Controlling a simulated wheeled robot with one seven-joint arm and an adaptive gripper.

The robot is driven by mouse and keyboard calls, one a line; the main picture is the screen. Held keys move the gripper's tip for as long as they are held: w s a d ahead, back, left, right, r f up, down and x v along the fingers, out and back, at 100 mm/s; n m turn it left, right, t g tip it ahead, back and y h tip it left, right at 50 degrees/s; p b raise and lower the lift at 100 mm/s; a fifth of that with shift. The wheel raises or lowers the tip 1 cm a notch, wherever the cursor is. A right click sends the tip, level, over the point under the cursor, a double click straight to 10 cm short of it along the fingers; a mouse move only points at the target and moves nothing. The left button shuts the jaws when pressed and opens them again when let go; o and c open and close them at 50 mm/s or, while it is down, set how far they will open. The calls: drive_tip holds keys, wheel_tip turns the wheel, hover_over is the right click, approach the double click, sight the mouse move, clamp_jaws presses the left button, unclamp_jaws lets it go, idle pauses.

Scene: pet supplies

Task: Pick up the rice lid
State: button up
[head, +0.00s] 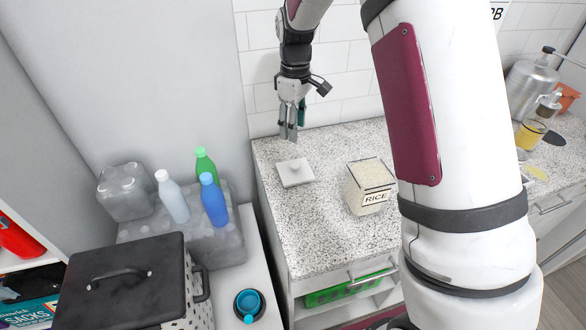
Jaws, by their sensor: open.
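The rice lid (296,173) is a square white lid with a small knob on top. It lies flat on the speckled countertop (300,235), left of the rice container. The rice container (368,186) is a cream box labelled RICE and stands open, with its pale contents showing. My gripper (289,132) points down above and just behind the lid, near the wall. It is open and empty, apart from the lid.
My large white arm covers the right part of the counter. Bottles, green (205,164), white (172,197) and blue (213,200), stand at left beside a black-lidded bin (122,283). A metal dispenser (530,85) stands at the far right. The counter's front left is clear.

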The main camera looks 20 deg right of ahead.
sight(295, 164)
wheel_tip(295, 164, down, 14)
drive_tip(key=p, duration=0.2)
drive_tip(key=shift+r+p, duration=0.25)
drive_tip(key=shift+p, duration=0.05)
clamp_jaws()
